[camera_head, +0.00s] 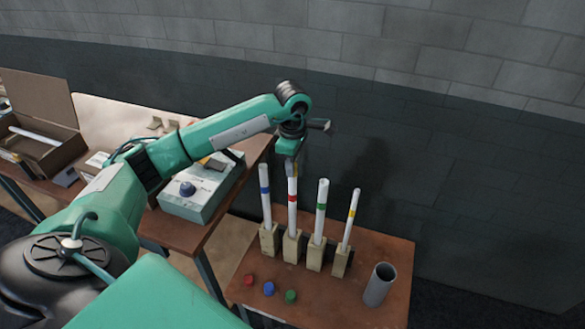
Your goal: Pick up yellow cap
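Four glass tubes stand upright in wooden holders on the small brown table; the rightmost tube (351,215) has a yellow band. I see no loose yellow cap on the table. A red cap (249,280), a blue cap (269,288) and a green cap (291,296) lie at its front left. My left gripper (291,153) points down just above or behind the top of the red-banded tube (292,200). Its fingertips are too small to tell if they are open or hold anything. My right gripper is out of view.
A grey open cylinder (380,284) stands at the table's right. The blue-banded tube (265,191) and green-banded tube (321,208) flank the red-banded one. A pale box with a knob (203,190) and an open cardboard box (40,143) sit on the left bench.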

